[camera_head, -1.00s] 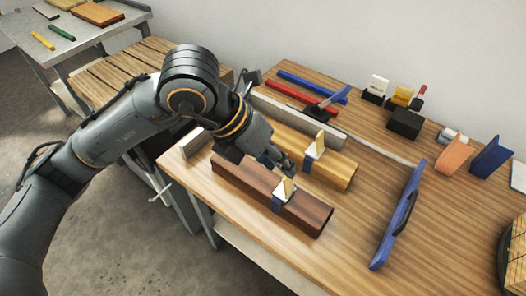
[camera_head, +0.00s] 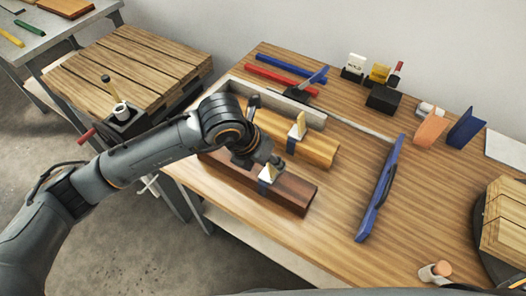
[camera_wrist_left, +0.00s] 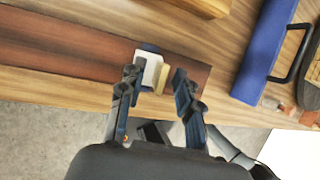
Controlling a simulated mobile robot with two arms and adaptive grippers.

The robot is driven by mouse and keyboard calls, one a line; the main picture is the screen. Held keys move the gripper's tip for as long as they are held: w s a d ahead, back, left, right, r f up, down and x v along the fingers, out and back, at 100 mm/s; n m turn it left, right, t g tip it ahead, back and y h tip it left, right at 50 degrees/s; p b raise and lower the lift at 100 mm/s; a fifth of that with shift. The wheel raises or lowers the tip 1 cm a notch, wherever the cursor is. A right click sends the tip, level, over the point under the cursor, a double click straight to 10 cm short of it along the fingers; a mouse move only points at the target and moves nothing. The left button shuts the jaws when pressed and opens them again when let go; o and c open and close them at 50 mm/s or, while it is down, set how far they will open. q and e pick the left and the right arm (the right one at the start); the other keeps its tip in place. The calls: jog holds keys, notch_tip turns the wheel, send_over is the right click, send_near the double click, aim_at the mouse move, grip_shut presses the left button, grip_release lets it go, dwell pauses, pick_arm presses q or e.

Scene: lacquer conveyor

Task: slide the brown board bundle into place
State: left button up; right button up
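The brown board bundle (camera_head: 293,193) lies on the wooden workbench (camera_head: 330,225) near its front edge, with a blue strap (camera_head: 263,187) and a pale upright tab (camera_head: 269,174). Its left part is hidden behind my left arm. My left gripper (camera_head: 264,160) is low over the bundle at the tab. In the left wrist view, the open gripper's fingers (camera_wrist_left: 159,84) stand on either side of the tab (camera_wrist_left: 150,68), with a gap at the right finger. The brown bundle (camera_wrist_left: 60,62) runs left from there. My right gripper is out of view.
A lighter board bundle (camera_head: 315,148) with its own tab lies parallel behind. A grey rail (camera_head: 300,108) runs behind it. A blue plate with a black handle (camera_head: 379,190) stands to the right. Open benchtop lies between that plate and the bundles. A slatted table (camera_head: 130,65) is at left.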

pick_arm(q)
jog(key=shift+d+f, duration=0.15)
jog(key=shift+f, duration=0.2)
jog(key=shift+c, duration=0.4)
grip_shut()
